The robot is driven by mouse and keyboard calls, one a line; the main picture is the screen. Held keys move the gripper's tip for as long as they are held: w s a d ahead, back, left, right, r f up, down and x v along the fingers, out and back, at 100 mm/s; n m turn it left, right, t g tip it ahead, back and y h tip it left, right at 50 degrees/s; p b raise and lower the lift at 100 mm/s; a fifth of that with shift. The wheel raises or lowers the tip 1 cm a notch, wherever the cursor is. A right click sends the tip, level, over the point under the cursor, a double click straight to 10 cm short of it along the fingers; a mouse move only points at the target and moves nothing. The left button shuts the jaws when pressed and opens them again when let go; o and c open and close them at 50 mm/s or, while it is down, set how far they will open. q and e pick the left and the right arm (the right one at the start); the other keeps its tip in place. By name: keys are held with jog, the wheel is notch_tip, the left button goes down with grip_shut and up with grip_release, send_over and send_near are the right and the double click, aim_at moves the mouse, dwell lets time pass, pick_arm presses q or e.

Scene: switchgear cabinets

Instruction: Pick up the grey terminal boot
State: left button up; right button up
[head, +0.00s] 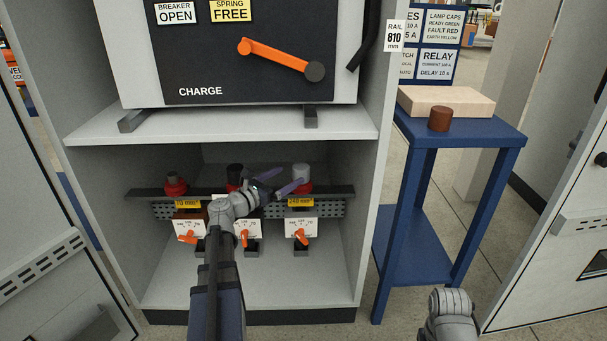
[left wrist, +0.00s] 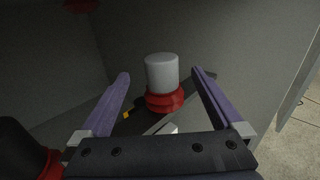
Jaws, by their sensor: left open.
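The grey terminal boot (head: 301,172) is a light cylinder with a rounded top, upright on a red ribbed base at the right end of the rail in the cabinet's lower bay. In the left wrist view the grey boot (left wrist: 162,73) stands ahead, between the lines of the two fingers. My left gripper (head: 287,188) is open, with its purple fingers pointing at the boot from the left. The same gripper (left wrist: 160,82) shows in the wrist view with its fingers apart. Whether the fingertips reach beside the boot is hard to tell. My right gripper is not in view.
A black boot (head: 234,172) and a brown one (head: 173,179) stand on red bases further left. Orange-handled switches (head: 301,233) sit below the rail. The bay's shelf (head: 230,122) lies above, and its right wall is close. A blue stand (head: 475,130) is outside to the right.

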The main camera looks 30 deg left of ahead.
aim_at(295, 171)
pick_arm(q)
jog(key=shift+r+x, duration=0.1)
jog(key=shift+x, duration=1.6)
jog(key=shift+r+x, duration=0.15)
jog(key=shift+x, duration=1.5)
jog(key=shift+d, duration=0.15)
jog(key=c, duration=1.3)
